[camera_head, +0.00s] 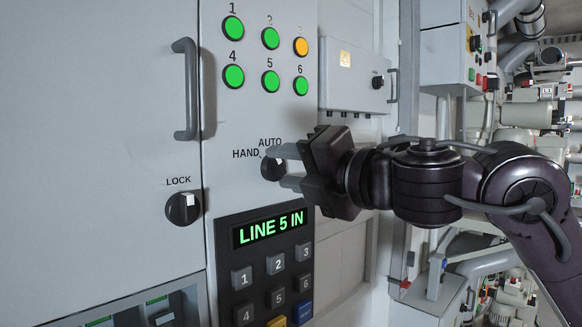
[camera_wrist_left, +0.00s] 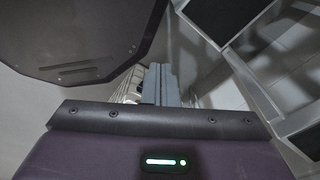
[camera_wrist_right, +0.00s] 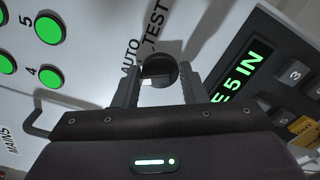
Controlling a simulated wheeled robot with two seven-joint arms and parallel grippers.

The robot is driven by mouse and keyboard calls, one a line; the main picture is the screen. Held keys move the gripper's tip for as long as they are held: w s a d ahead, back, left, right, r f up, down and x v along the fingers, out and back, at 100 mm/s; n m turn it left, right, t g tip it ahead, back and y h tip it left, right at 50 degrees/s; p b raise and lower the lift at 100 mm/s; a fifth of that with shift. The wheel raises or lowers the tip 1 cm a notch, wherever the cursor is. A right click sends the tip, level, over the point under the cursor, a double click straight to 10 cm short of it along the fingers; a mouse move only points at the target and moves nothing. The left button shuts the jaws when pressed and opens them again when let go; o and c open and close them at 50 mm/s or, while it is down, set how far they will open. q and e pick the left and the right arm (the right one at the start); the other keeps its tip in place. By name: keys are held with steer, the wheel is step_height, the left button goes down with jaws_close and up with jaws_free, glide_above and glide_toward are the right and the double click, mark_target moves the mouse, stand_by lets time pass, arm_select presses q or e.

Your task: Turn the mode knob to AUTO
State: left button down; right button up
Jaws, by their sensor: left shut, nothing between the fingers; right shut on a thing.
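The mode knob (camera_head: 268,169) is a round black knob on the grey panel, with HAND and AUTO printed around its upper left in the head view. In the right wrist view the knob (camera_wrist_right: 158,70) sits between my fingertips, with AUTO and TEST printed beside it. My right gripper (camera_head: 282,167) is shut on the knob, one finger on each side; it also shows in the right wrist view (camera_wrist_right: 161,85). The fingers partly hide the knob, and I cannot tell which label it points to. My left gripper (camera_wrist_left: 160,84) is shut and empty, away from the panel controls.
A LOCK knob (camera_head: 183,208) is at the lower left, below a vertical door handle (camera_head: 184,90). Numbered lamps (camera_head: 270,82) sit above the mode knob; lamp 3 (camera_head: 301,47) is orange, the others green. A keypad (camera_head: 268,275) with a LINE 5 IN display (camera_head: 270,228) is below.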

steer(key=m, duration=0.2)
steer(key=r+m, duration=0.1)
steer(key=m, duration=0.2)
steer(key=shift+d+p, duration=0.15)
steer(key=shift+p, duration=0.2)
steer(key=shift+m, duration=0.4)
steer(key=o, duration=0.8)
steer(key=shift+w, duration=0.1)
steer(key=shift+f, duration=0.15)
